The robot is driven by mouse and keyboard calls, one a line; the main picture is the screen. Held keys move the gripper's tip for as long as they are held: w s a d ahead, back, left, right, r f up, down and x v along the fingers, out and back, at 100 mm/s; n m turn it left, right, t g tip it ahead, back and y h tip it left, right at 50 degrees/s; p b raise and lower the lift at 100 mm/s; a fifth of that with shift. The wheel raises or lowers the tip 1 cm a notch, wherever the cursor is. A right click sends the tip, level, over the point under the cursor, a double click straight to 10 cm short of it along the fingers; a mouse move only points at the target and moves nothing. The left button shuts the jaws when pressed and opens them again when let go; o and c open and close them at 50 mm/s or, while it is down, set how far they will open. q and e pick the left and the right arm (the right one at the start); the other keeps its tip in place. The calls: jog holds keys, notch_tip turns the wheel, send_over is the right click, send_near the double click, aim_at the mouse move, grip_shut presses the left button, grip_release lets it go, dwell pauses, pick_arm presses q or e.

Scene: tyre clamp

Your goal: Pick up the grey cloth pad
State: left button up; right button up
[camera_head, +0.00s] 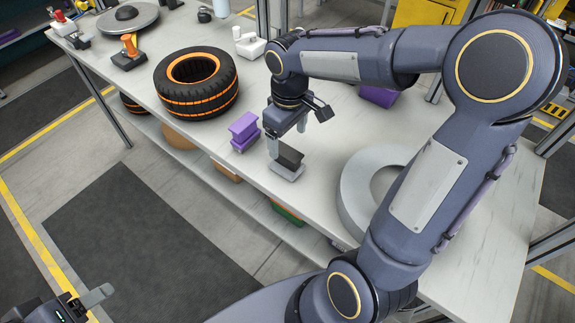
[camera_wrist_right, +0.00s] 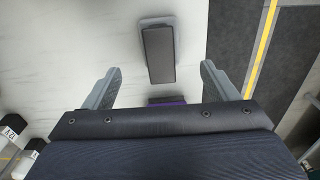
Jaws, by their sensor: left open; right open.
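The grey cloth pad (camera_head: 290,158) is a dark block standing on a light grey base (camera_head: 288,172) near the table's front edge. In the right wrist view the pad (camera_wrist_right: 158,55) lies ahead of and between the fingertips. My right gripper (camera_head: 287,136) is open and empty, just above the pad and apart from it; its fingers also show in the right wrist view (camera_wrist_right: 160,70). My left gripper (camera_head: 88,300) is at the lower left, off the table, open, with nothing seen in it; it is partly cut off.
A purple block (camera_head: 243,130) stands just left of the pad. A black and orange tyre (camera_head: 197,84) lies farther left, and a grey ring (camera_head: 355,190) lies to the right, partly behind my right arm. Another purple object (camera_head: 378,96) is farther back.

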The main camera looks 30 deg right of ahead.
aim_at(287, 152)
jog(key=shift+w+f, duration=0.3)
jog(key=shift+f, duration=0.65)
jog(key=f, duration=0.6)
jog(key=shift+s+a+f, duration=0.1)
jog(key=shift+s+f, duration=0.1)
jog(key=shift+f, duration=0.1)
jog(key=c, duration=1.1)
